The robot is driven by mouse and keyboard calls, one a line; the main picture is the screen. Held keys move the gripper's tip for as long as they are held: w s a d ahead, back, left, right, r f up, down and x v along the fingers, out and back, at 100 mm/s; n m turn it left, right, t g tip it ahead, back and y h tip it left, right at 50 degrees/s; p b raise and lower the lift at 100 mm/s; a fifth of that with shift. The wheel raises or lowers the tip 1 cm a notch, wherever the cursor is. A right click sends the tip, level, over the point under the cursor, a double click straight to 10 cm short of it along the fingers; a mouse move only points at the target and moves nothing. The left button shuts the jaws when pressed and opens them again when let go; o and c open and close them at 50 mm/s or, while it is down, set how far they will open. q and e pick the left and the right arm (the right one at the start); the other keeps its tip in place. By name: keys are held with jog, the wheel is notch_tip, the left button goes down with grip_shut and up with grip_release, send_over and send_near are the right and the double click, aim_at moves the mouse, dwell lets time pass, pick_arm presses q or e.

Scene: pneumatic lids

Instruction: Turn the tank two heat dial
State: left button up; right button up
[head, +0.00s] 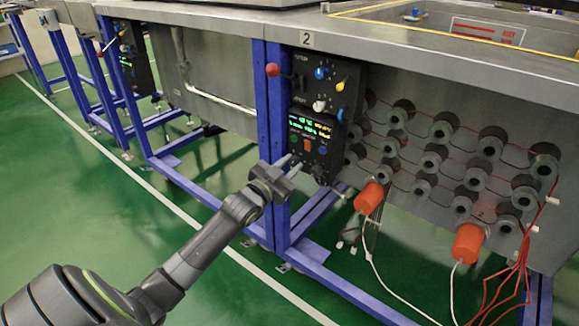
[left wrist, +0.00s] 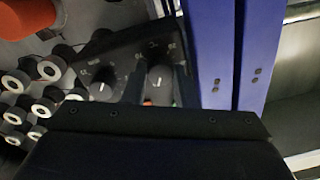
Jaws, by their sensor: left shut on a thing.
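The tank two control panel (head: 318,145) is a black box with green readouts, hung below the plate marked 2. My left gripper (head: 291,164) is at the panel's lower left edge. In the left wrist view, its dark fingers (left wrist: 160,88) stand on either side of a black dial (left wrist: 157,79) with a white pointer mark, and are shut on it. A second black dial (left wrist: 101,87) with a white mark sits beside it, free. The dial labels are too small to read, so I cannot tell which is the heat dial. My right gripper is out of view.
A blue frame post (head: 277,130) stands close beside my left gripper. Above the panel are a red ball lever (head: 273,70) and several coloured knobs. To the right are orange caps (head: 369,197) with hanging wires. Green floor (head: 120,210) lies open at left.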

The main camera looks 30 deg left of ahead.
pick_arm(q)
jog(key=shift+f, duration=0.1)
jog(key=o, duration=0.7)
jog(key=shift+s, duration=0.1)
